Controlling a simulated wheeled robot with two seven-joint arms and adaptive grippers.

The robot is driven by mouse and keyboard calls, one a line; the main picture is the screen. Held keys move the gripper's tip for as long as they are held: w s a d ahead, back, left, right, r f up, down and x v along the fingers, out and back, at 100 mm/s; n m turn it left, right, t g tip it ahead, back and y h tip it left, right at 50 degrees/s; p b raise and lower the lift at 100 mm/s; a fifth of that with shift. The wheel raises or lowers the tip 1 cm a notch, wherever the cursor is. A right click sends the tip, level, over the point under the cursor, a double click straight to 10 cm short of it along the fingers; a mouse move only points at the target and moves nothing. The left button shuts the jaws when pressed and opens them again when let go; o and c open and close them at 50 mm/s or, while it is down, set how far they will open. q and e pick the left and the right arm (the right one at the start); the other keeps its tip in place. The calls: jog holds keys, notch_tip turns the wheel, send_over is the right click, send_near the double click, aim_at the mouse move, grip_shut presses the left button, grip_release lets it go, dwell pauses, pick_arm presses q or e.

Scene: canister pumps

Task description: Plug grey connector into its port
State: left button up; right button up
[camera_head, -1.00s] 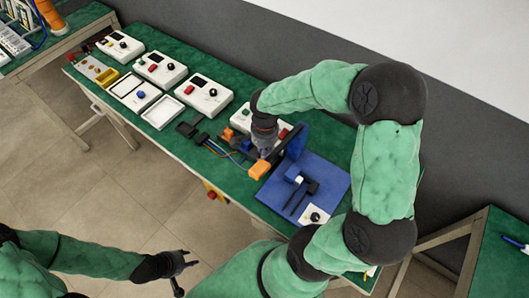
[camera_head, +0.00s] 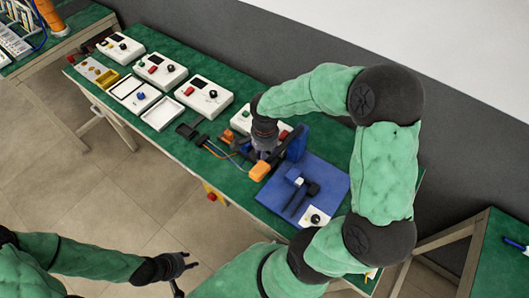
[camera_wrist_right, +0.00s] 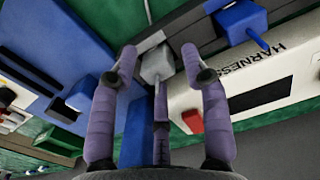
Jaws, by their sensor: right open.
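The grey connector (camera_wrist_right: 157,65) is a small pale block in the right wrist view. It lies just beyond and between the spread fingertips of my right gripper (camera_wrist_right: 158,62); I cannot tell whether they touch it. In the head view my right gripper (camera_head: 264,148) points down over the bench beside the blue fixture, and the connector is hidden there. A blue connector (camera_wrist_right: 240,20) lies to the right in the wrist view. An orange connector (camera_head: 259,171) sits at the fixture's edge. The matching port cannot be made out. My left gripper (camera_head: 180,265) is open and empty, off the bench front.
The blue fixture (camera_head: 328,181) carries an upright blue panel and dark parts. A white box marked HARNESS (camera_wrist_right: 245,85) with a red button stands close by. Thin wires and a black block (camera_head: 188,131) lie left of my right gripper. Several white boxes fill the left bench.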

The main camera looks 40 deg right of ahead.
notch_tip(320, 180, up, 12)
jog(key=p, duration=0.3)
jog(key=shift+p, duration=0.35)
jog(key=shift+r, duration=0.15)
